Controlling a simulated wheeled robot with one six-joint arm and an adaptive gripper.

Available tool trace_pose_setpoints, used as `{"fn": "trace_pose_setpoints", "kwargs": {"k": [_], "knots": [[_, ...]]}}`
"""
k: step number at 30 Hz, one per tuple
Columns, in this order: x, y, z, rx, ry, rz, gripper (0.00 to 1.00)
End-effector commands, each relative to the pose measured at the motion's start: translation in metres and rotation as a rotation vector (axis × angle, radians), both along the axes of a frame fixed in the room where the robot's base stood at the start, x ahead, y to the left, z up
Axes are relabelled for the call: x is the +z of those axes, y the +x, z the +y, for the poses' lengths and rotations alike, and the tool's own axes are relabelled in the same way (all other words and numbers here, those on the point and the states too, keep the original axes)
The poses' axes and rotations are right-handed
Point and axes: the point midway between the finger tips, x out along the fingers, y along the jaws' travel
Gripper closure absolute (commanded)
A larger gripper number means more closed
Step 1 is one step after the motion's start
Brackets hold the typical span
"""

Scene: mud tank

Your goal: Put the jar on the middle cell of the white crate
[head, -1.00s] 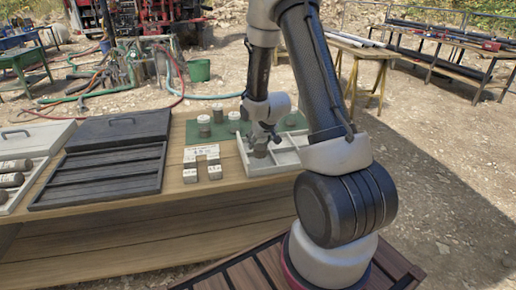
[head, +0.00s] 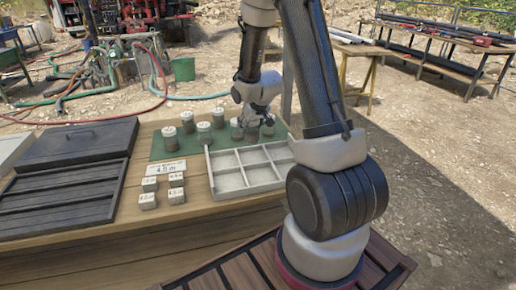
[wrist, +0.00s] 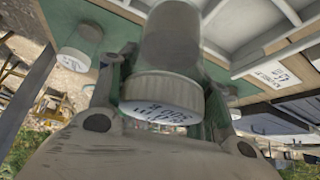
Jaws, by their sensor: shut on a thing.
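My gripper (head: 256,118) is behind the white crate's far edge, over the green mat, in the head view. In the wrist view it is shut on a grey jar (wrist: 182,45), with a finger on each side of its pale lettered lid (wrist: 160,92). Whether this jar touches the mat cannot be told. The white crate (head: 232,195) lies in front of the mat, divided into several cells. The cells I can see are empty; its right end is hidden by my arm. The crate also shows at the upper right of the wrist view (wrist: 275,38).
Several other jars stand on the green mat (head: 165,153), one close left of my gripper (head: 237,129). Small pale blocks (head: 148,200) and a white card (head: 166,170) lie left of the crate. A dark slotted tray (head: 65,200) fills the table's left side.

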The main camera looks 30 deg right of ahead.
Motion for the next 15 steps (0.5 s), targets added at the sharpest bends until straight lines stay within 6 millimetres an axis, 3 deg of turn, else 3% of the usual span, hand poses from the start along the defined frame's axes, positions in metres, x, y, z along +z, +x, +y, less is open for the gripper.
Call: {"fn": "trace_pose_setpoints", "kwargs": {"k": [3, 15], "knots": [[-0.025, -0.001, 0.001, -0.002, 0.001, 0.005, 0.92], [-0.077, 0.0, 0.0, -0.001, 0.001, 0.003, 0.92]]}}
